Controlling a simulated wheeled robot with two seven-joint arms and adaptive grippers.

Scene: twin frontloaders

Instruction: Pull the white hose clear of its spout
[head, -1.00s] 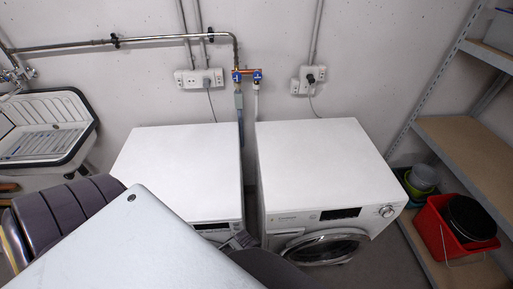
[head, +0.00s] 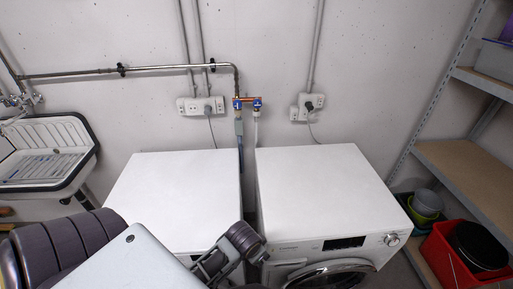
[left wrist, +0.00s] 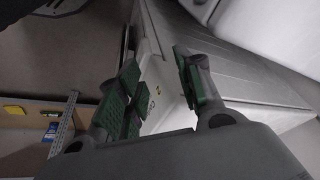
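The white hose (head: 256,131) hangs down the wall from the right-hand blue-handled tap (head: 257,104), its spout end. Its lower part is hidden behind the washing machines. The hose appears still joined to the spout, though the joint is small. My left gripper (head: 211,268) is in front of the left machine's front edge, well below and nearer than the hose, not touching it. In the left wrist view my left gripper (left wrist: 157,88) is open, with green pads apart and nothing between them. The hose is not seen there. My right gripper is out of view.
Two white machines, left (head: 178,190) and right (head: 318,190), stand side by side with a narrow gap between. A grey-blue hose (head: 239,135) hangs beside the white one. A sink (head: 50,150) is left; shelves (head: 460,170) and a red bucket (head: 450,255) are right.

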